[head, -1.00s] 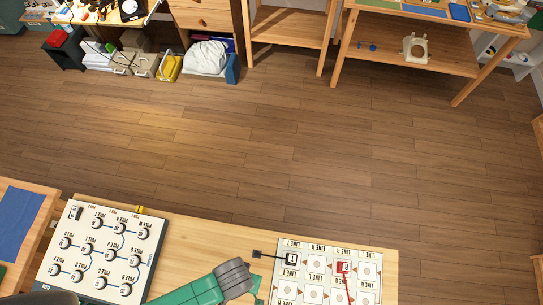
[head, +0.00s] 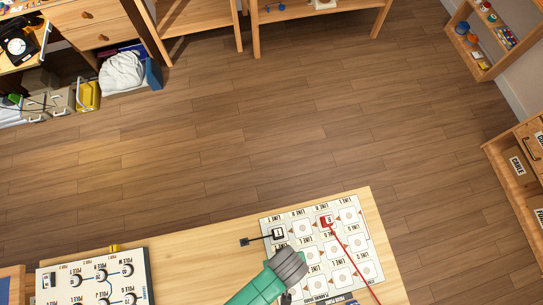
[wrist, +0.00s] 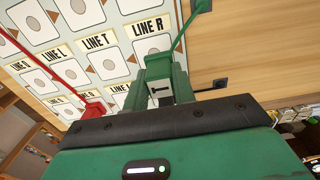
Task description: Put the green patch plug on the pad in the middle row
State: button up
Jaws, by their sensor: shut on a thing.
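My gripper (wrist: 160,94) is shut on the green patch plug (wrist: 158,71), seen between the green fingers in the wrist view. A green cord runs from it toward the top right. In the head view my gripper's dark end covers part of the white pad board (head: 367,262) on its left side, and the plug is hidden. The board has rows of square pads with LINE labels. A black plug (head: 279,234) sits on a far-left pad, its lead pointing left. A red plug (head: 326,221) sits on another far-row pad; it also shows in the wrist view (wrist: 93,108).
A white panel with round knobs (head: 120,257) stands left on the wooden table (head: 190,254). The red cord (head: 350,257) crosses the board's right part. The table between panel and board is mostly clear. Shelves and drawers stand beyond the floor.

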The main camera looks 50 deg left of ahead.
jog(key=shift+w+d+f, duration=0.1)
jog(key=shift+w+f, duration=0.1)
jog(key=shift+f, duration=0.7)
jog(key=shift+w+d+f, duration=0.1)
jog(key=shift+w+f, duration=0.05)
jog(key=shift+f, duration=0.75)
jog(key=shift+f, duration=0.1)
jog(key=o, duration=1)
notch_tip(320, 180, up, 12)
jog(key=shift+r+p, duration=0.15)
jog(key=shift+p, duration=0.55)
